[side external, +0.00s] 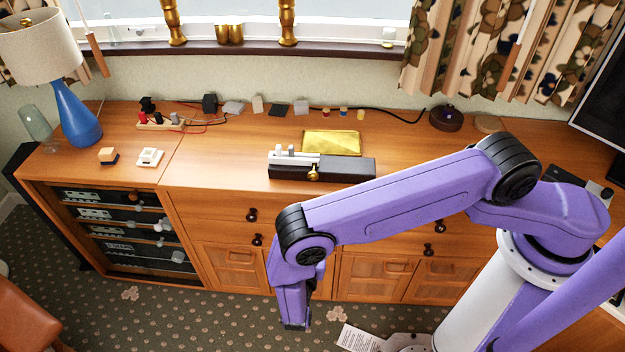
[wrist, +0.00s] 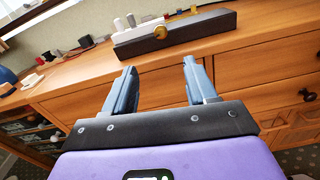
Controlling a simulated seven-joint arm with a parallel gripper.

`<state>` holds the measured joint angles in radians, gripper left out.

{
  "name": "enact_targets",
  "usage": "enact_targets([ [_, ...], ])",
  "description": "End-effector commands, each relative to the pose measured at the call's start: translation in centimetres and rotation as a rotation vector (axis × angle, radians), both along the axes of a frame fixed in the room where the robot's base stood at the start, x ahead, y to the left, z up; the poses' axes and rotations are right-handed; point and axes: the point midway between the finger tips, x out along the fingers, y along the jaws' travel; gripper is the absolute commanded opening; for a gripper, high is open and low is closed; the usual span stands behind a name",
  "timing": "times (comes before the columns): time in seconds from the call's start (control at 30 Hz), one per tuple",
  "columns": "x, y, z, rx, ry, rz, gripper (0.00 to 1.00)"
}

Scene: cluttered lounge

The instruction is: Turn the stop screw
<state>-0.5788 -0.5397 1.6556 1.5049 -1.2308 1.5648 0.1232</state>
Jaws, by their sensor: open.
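The stop screw is a small brass knob (side external: 313,173) on the front of a dark block-shaped fixture (side external: 345,168) with a pale metal top piece at its left. The fixture lies on the wooden sideboard top near the front edge. In the wrist view the brass knob (wrist: 160,32) shows ahead, beyond the fingertips, on the front of the dark fixture (wrist: 205,25). My gripper (wrist: 160,65) is open, with nothing between its fingers, and apart from the knob. In the side view my gripper (side external: 293,318) hangs in front of the sideboard, its fingers hard to make out.
A gold tray or pad (side external: 332,142) lies behind the fixture. Small blocks and a black cable run along the back. A blue lamp (side external: 78,120) stands at the left. Drawer knobs (side external: 251,215) stick out from the sideboard front. Bare top lies right of the fixture.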

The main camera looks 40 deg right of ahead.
Motion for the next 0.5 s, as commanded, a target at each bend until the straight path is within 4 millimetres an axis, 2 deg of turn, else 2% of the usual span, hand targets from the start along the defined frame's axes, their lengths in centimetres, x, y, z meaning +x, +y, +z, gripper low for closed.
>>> enact_targets([
  [0.5,6.4,-6.7,0.0,-0.002,0.003,-0.007,0.57],
])
